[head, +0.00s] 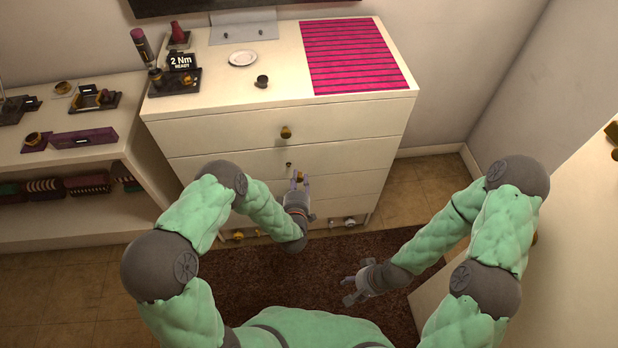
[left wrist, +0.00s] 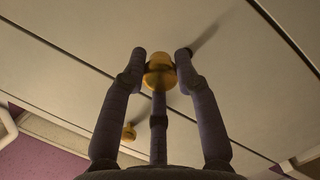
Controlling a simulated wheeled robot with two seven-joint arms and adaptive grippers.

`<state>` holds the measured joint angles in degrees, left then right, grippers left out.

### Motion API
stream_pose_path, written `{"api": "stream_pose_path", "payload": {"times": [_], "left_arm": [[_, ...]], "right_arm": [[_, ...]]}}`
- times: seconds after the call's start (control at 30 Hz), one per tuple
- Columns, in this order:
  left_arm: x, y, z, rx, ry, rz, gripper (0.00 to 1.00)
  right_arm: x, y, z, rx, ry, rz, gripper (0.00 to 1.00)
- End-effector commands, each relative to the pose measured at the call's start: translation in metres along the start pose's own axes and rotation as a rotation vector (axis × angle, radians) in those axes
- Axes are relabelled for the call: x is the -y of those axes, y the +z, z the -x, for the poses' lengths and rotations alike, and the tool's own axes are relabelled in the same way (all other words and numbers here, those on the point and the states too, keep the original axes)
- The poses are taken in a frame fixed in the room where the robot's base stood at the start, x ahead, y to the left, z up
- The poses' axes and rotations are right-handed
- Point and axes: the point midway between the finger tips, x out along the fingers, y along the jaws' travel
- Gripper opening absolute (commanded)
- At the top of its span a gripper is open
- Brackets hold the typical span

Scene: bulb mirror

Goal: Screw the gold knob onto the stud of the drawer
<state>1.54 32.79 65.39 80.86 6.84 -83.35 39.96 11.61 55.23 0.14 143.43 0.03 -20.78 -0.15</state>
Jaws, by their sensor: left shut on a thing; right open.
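My left gripper (head: 299,178) is shut on the gold knob (head: 299,175), in front of the drawer faces. In the left wrist view the gold knob (left wrist: 160,72) sits between the fingertips, with pale drawer fronts behind it. The small stud (head: 289,164) shows on the second drawer (head: 232,167), just up and left of the held knob and apart from it in the head view. The stud cannot be made out in the left wrist view. My right gripper (head: 357,287) is open and empty, low over the rug.
A gold knob (head: 286,132) is mounted on the top drawer. The dresser top (head: 220,108) carries a pink striped mat (head: 352,55), a white dish (head: 242,58) and a dark cup (head: 262,82). A low shelf (head: 60,160) stands left. The brown rug (head: 325,270) is clear.

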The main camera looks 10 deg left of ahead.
Motion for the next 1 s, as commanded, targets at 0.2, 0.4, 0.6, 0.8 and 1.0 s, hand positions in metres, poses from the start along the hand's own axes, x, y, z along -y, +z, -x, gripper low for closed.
{"api": "stream_pose_path", "payload": {"times": [0.2, 0.4, 0.6, 0.8, 1.0], "left_arm": [[0.026, -0.013, 0.020, -0.165, 0.030, 0.010, 0.00], [0.031, -0.021, 0.029, -0.224, 0.040, 0.012, 0.00], [0.030, -0.022, 0.030, -0.227, 0.040, 0.012, 0.00], [0.031, -0.021, 0.030, -0.226, 0.040, 0.012, 0.00], [0.031, -0.023, 0.019, -0.226, 0.040, 0.012, 0.00]], "right_arm": [[-0.007, -0.001, -0.018, 0.000, 0.000, 0.000, 0.56], [-0.008, -0.001, -0.022, 0.000, 0.000, 0.000, 0.56], [-0.007, -0.001, -0.021, 0.000, 0.000, 0.000, 0.56], [-0.008, -0.001, -0.023, 0.000, 0.000, 0.000, 0.56], [-0.010, -0.001, -0.027, 0.000, 0.000, 0.000, 0.56]]}}
